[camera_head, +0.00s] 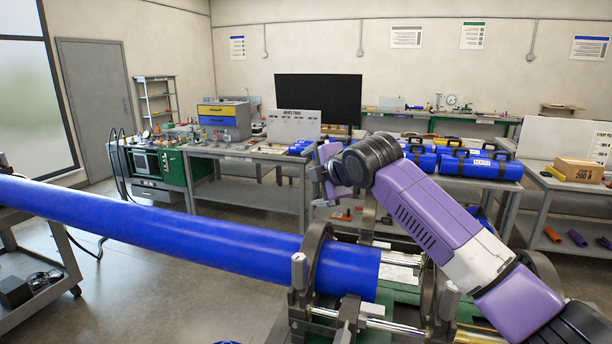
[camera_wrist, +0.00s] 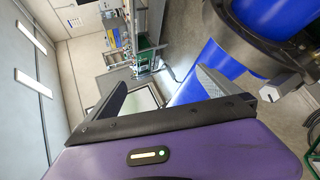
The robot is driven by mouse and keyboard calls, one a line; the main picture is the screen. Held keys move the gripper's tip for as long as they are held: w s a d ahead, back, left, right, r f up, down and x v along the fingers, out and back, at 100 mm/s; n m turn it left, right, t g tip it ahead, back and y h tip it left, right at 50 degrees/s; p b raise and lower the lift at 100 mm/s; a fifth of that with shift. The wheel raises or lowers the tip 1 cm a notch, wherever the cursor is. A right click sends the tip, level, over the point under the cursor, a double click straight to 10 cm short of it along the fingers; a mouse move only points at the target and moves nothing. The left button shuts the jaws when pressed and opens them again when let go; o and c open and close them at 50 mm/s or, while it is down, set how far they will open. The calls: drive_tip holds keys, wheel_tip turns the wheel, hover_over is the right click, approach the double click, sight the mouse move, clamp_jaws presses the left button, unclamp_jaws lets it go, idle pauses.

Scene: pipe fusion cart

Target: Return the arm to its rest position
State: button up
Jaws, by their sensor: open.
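My purple and black arm (camera_head: 430,212) reaches from the lower right up to the middle of the head view, bent at a high black joint. My gripper (camera_head: 318,181) hangs beyond that joint, above and behind the clamp ring on the blue pipe (camera_head: 190,230); the arm partly hides it. In the wrist view my gripper (camera_wrist: 160,88) has its two fingers wide apart, with nothing between them. The blue pipe (camera_wrist: 205,68) passes behind the right finger there. The wrist picture is turned sideways.
The pipe runs through a grey clamp ring (camera_head: 318,262) on the fusion cart, close below my gripper. Metal rods (camera_head: 400,330) cross the cart. Behind stand a workbench (camera_head: 245,153) and a table with blue cases (camera_head: 470,165). Open floor (camera_head: 160,300) lies in front of the pipe.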

drive_tip(key=s+a+f+m+t+y+b, duration=0.2)
drive_tip(key=s+a+f+m+t+y, duration=0.25)
drive_tip(key=s+f+m, duration=0.9)
drive_tip(key=s+d+f+m+h+b, duration=0.1)
drive_tip(key=s+d+f+m+h, duration=0.2)
drive_tip(key=s, duration=1.5)
drive_tip(key=s+d+f+m+g+h+b, duration=0.1)
drive_tip(key=s+d+f+m+h+b, duration=0.1)
drive_tip(key=s+d+f, duration=0.8)
drive_tip(key=s+d+f+m+h+b, duration=0.1)
drive_tip(key=s+d+f+m+h, duration=0.3)
drive_tip(key=s, duration=2.2)
drive_tip(key=d+f, duration=0.2)
drive_tip(key=d, duration=0.3)
drive_tip(key=shift+d+f+b, duration=0.3)
drive_tip(key=shift+f+b, duration=0.05)
drive_tip(key=shift+m+g+h, duration=0.25)
